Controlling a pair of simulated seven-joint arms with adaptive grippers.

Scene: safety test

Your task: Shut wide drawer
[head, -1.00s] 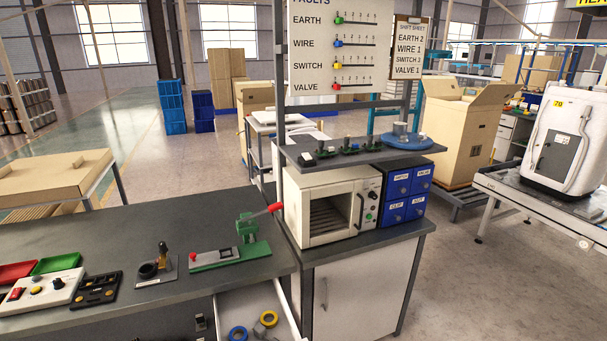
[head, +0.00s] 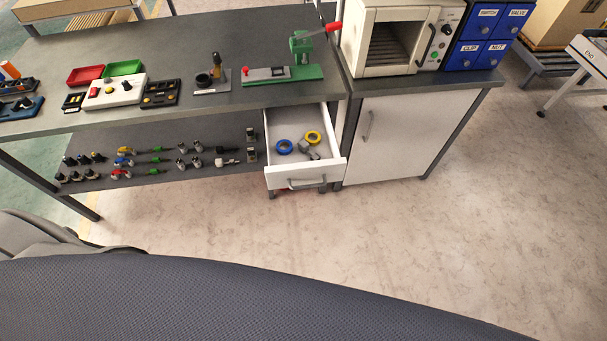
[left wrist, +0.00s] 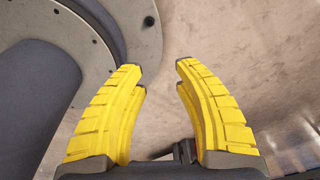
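The wide white drawer (head: 305,177) is pulled out below the right end of the grey workbench in the head view. It has a grey bar handle (head: 307,183) on its front. Inside it lie a blue ring (head: 284,147), a yellow ring (head: 313,137) and small grey parts. My left gripper (left wrist: 160,75) shows in the left wrist view, with its yellow fingers apart and nothing between them, above the pale floor. It is away from the drawer. My right gripper is in neither current view.
A white cabinet (head: 412,137) with a closed door stands just right of the drawer. A lower shelf (head: 150,175) left of it holds several small tools. The bench top (head: 200,45) carries trays, boxes and a green press (head: 301,48). The floor before the drawer is clear.

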